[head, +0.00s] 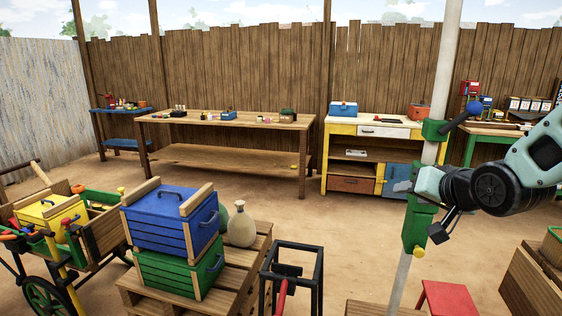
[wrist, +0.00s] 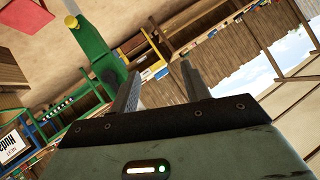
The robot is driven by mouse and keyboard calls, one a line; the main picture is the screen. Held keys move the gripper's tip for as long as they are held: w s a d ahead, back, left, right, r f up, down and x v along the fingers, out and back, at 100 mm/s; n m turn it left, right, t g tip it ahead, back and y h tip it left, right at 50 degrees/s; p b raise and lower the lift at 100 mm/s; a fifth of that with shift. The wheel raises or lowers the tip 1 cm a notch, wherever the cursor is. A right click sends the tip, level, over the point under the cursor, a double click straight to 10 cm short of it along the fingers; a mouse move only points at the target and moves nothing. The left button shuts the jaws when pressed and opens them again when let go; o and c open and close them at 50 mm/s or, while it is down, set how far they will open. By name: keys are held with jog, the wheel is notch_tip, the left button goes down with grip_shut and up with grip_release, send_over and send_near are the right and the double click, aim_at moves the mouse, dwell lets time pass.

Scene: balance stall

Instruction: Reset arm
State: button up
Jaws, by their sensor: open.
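My arm reaches in from the right in the head view. My gripper's hand (head: 428,182) is beside a pale upright pole (head: 446,60). Its fingers are not clear in that view. In the wrist view the two grey fingers of my gripper (wrist: 161,78) stand apart, with nothing between them. A green part (wrist: 90,45) with a grey piece shows beyond the left finger; I cannot tell if they touch. The pole carries a green upper bracket (head: 434,130) with a dark lever and blue knob (head: 474,108), and a lower green bracket (head: 415,228).
A blue crate (head: 165,222) is stacked on a green crate (head: 165,270) on a wooden pallet. A cart (head: 100,240) stands at left and a red stool (head: 447,298) below the arm. Workbenches line the fence; the sandy floor between is open.

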jog(key=s+a+f+n+g+y, duration=0.1)
jog(key=s+a+f+n+g, duration=0.35)
jog(key=s+a, duration=0.4)
jog(key=s+a+f+n+g+h, duration=0.1)
jog(key=s+a+n+g, duration=0.2)
jog(key=s, duration=0.7)
jog(key=s+a+f+n+g, duration=0.2)
jog(key=s+a+n+g, duration=0.1)
jog(key=s, duration=0.7)
jog(key=shift+s+a+f+n+g+h, duration=0.2)
jog(key=shift+s+n+g+h, duration=0.2)
jog(key=shift+n+g, duration=0.25)
